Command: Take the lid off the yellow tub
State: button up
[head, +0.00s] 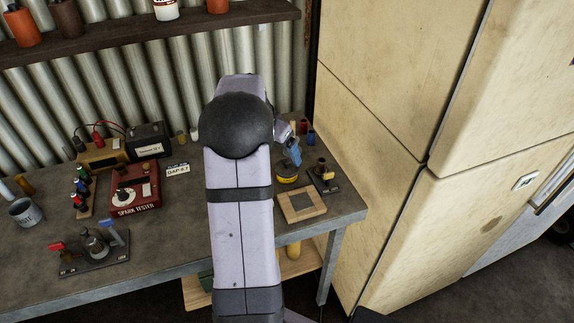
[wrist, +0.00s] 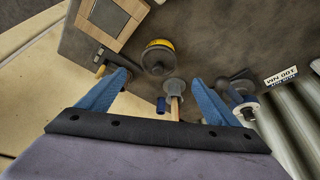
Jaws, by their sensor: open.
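The yellow tub (head: 287,180) sits low on the bench, right of my arm, and part of it is hidden by the gripper. In the wrist view the tub (wrist: 162,43) shows as a yellow rim, with a dark round lid (wrist: 153,57) and a knob on top of it. My gripper (head: 293,157) is above and close to the tub in the head view; the exact gap cannot be told. In the wrist view my gripper (wrist: 158,78) has its blue fingers spread, with the tub beyond the fingertips and nothing held.
A square wooden frame (head: 301,206) lies in front of the tub. A dark fixture with a brass-coloured knob (head: 324,174) stands right of it. Small red and blue pieces (head: 306,134) stand behind. A grey piece with a wooden handle (wrist: 174,88) shows between the fingers. Tall cream cabinets (head: 400,120) rise at right.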

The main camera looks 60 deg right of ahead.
aim_at(286, 162)
jog(key=shift+p+x, duration=1.9)
jog(key=shift+x, duration=1.75)
jog(key=shift+s+a, duration=0.15)
jog(key=shift+a, duration=0.05)
jog(key=c, duration=1.1)
